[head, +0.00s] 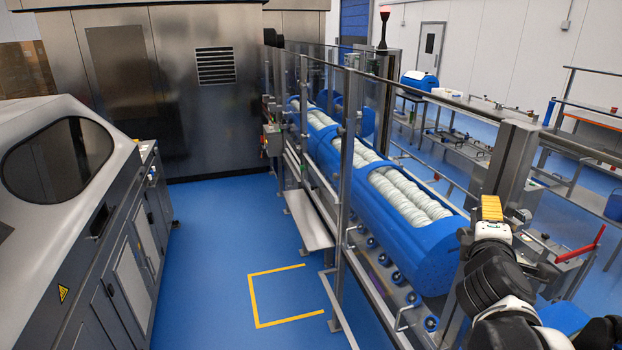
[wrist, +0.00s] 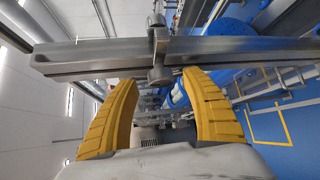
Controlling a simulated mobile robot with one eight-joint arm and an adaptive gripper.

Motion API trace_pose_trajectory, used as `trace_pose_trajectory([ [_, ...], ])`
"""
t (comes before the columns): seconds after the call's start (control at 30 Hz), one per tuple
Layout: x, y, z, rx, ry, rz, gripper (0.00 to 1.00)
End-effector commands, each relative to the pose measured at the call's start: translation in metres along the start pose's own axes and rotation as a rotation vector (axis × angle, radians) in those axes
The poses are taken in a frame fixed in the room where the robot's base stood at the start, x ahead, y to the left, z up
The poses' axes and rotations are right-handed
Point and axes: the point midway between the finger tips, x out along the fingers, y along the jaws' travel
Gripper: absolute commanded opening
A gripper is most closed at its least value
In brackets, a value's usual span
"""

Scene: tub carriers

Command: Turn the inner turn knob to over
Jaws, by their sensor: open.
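My gripper shows in the wrist view (wrist: 165,85) with its two yellow fingers spread apart and nothing between them. In the head view its yellow fingers (head: 490,208) are at the right, beside a metal post and near the end of the blue tub carrier. In the wrist view a metal fitting with a round end (wrist: 160,74) sits on a grey rail, ahead of the gap between the fingertips. I cannot tell whether this fitting is the inner turn knob, nor which way any knob points. Contact between fingers and rail cannot be made out.
A grey metal rail (wrist: 95,60) crosses in front of the fingers in the wrist view. Blue tub carriers (head: 425,245) with white rolled contents stand in a row behind clear panels. A grey machine (head: 75,220) stands left. Blue floor (head: 225,260) between is clear.

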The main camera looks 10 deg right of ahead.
Motion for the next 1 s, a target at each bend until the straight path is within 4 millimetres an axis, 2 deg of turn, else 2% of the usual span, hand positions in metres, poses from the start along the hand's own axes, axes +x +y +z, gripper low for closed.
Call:
trace_pose_trajectory([
  [0.2,-0.038,0.0,-0.001,-0.001,0.003,0.001,0.56],
  [0.5,-0.074,0.0,-0.001,-0.001,0.002,0.0,0.56],
  [0.7,-0.083,0.0,0.0,-0.001,0.0,0.0,0.56],
  [1.0,-0.084,0.0,0.0,0.0,0.0,0.0,0.56],
])
